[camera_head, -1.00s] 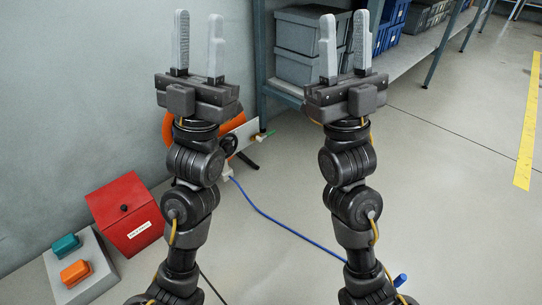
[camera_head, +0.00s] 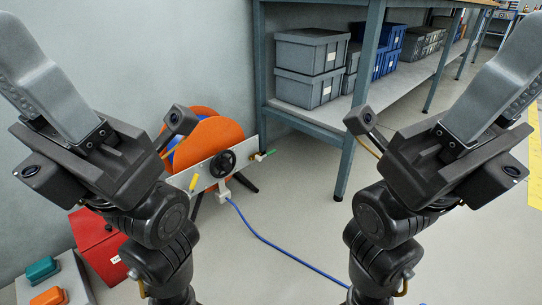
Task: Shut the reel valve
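The hose reel (camera_head: 213,127) has orange discs and stands on the floor by the wall, left of the shelf. A grey plate (camera_head: 205,176) on its front carries a black handwheel (camera_head: 222,164) and a yellow handle (camera_head: 194,182). I cannot tell which of these is the valve. My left gripper (camera_head: 48,78) is raised at the left, and my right gripper (camera_head: 502,76) at the right. Both look empty and apart from the reel. Their fingers overlap and run to the picture's edge, hiding their opening.
A blue hose (camera_head: 268,243) runs from the reel across the floor. A red box (camera_head: 96,245) and a grey box with teal and orange buttons (camera_head: 62,278) stand at lower left. A metal shelf (camera_head: 345,117) holds several bins behind.

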